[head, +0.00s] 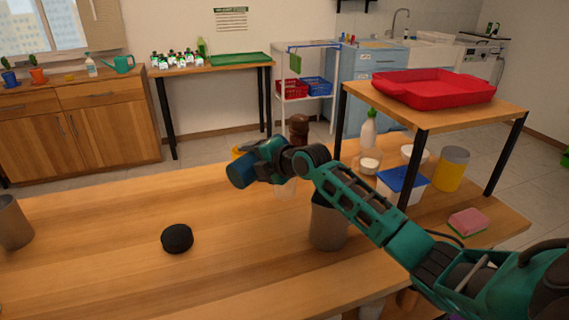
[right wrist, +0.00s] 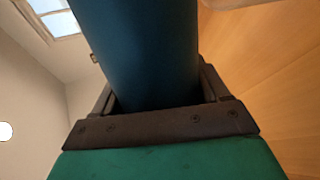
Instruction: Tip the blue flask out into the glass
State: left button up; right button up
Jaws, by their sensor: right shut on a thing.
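The blue flask (head: 241,173) is held in my right gripper (head: 262,162) above the wooden table. It lies well over from upright, with one end pointing down to the left in the head view. In the right wrist view the flask (right wrist: 140,50) fills the middle, between the jaws (right wrist: 155,105). A clear glass (head: 285,188) stands on the table just right of and below the flask, partly hidden by my right gripper and arm. Whether anything is in the glass cannot be told. My left gripper is not in view.
A grey cup (head: 328,230) stands under my right forearm, and another (head: 13,225) at the left edge. A black round thing (head: 177,238) lies on the table (head: 110,220). A brown grinder (head: 299,128) stands behind. A raised shelf with a red tray (head: 432,92) is at right.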

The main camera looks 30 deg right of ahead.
jog(key=shift+d+r+m, duration=0.1)
jog(key=shift+r+m, duration=0.2)
jog(key=shift+r, duration=0.15)
jog(key=shift+w+d+r+m+y, duration=0.1)
jog(key=shift+d+r+m+y, duration=0.05)
jog(key=shift+r+m+y, duration=0.4)
dwell(0.8)
